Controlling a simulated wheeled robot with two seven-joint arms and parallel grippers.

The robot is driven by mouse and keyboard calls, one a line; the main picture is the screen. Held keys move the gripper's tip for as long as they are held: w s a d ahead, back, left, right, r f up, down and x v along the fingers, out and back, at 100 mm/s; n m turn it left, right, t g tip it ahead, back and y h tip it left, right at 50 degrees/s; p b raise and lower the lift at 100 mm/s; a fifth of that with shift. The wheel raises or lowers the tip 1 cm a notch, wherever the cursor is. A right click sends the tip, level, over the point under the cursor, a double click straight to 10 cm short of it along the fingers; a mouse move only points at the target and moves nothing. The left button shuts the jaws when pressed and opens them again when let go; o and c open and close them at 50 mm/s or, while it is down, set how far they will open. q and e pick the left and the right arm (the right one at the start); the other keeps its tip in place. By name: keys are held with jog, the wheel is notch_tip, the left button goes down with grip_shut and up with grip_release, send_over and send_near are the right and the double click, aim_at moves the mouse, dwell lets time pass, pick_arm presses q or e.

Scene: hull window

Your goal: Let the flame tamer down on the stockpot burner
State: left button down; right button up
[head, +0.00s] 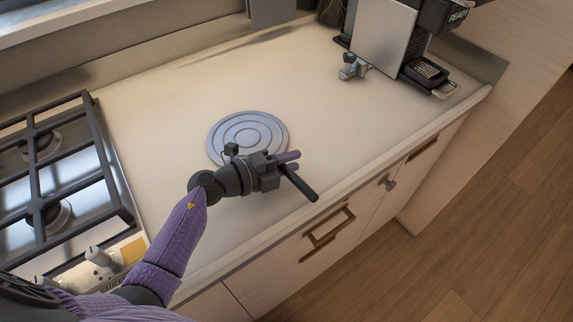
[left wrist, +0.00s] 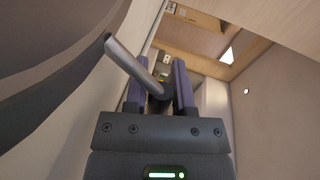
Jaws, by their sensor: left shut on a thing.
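The flame tamer (head: 247,132) is a flat grey disc with concentric rings, over the pale counter right of the hob. I cannot tell whether it touches the counter. My left gripper (head: 291,161) is at its front right, its purple fingers shut on the dark handle (head: 300,184). In the left wrist view the handle runs between the fingers and the disc (left wrist: 45,65) fills the left side. The hob shows a back burner (head: 42,144) and a front burner (head: 52,215) under black grates. My right gripper is out of view.
A coffee machine (head: 385,35) stands at the back right, with a small grey fitting (head: 353,68) beside it. The counter (head: 150,115) between hob and machine is otherwise clear. A knob (head: 98,256) with a partly hidden label sits at the hob's front. Drawers (head: 325,235) line the front.

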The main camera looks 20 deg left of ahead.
pick_arm(q)
jog(key=shift+c, duration=2.2)
grip_release()
jog(key=shift+f, duration=0.1)
